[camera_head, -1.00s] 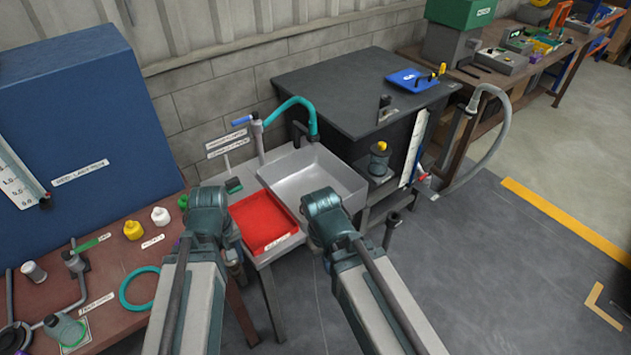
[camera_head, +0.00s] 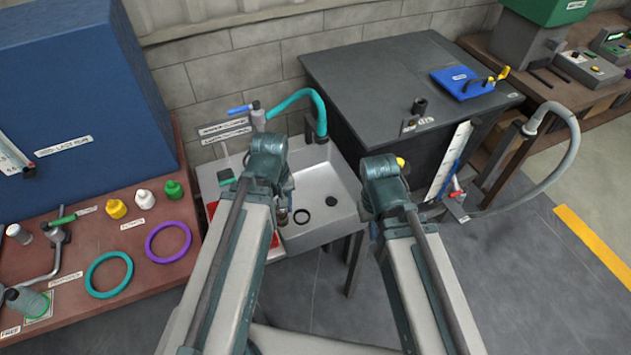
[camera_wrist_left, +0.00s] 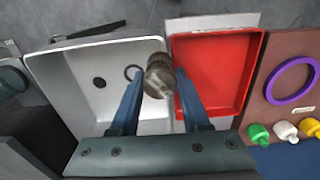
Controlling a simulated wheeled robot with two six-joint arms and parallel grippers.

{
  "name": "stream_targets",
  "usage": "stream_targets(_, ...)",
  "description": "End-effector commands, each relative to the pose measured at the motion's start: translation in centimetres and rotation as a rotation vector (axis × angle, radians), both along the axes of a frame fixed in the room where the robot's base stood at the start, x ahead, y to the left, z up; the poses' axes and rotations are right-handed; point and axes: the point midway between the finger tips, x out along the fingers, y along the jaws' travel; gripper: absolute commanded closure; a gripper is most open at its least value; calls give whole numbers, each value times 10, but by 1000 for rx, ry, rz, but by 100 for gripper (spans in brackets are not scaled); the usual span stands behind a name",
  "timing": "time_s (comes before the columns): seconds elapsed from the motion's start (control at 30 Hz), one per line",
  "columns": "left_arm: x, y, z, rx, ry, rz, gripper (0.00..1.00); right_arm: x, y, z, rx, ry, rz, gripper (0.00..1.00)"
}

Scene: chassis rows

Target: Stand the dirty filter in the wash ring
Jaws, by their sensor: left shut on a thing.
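My left gripper (camera_wrist_left: 157,85) is shut on the dirty filter (camera_wrist_left: 158,76), a brownish-grey cylinder, seen from above in the left wrist view. The filter is over the edge of the grey sink, close beside the red tray. In the head view only a little of the filter (camera_head: 282,216) shows below my left wrist.
The sink (camera_head: 322,232) has a dark drain hole (camera_head: 331,201) and a teal-hosed tap (camera_head: 300,97) behind. The red tray (camera_wrist_left: 215,75) is empty where visible. A brown bench (camera_head: 130,255) at left holds teal and purple rings and bottles. A dark cabinet (camera_head: 400,65) stands right.

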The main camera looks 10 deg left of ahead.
Motion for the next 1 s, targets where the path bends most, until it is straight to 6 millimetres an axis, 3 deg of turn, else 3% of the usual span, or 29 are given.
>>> stream_targets(0.23, 25, -3, -22, 0, 0, -17, 100, 0, 0, -22, 0, 0, 0, 100)
stream_targets(0.5, 97, -16, -77, 0, 0, -70, 100, 0, 0, -77, 0, 0, 0, 100)
stream_targets(0.6, 114, -21, -88, 0, 0, -86, 100, 0, 0, -87, 0, 0, 0, 100)
stream_targets(1.0, 115, -22, -97, 0, 0, -91, 100, 0, 0, -97, 0, 0, 0, 100)
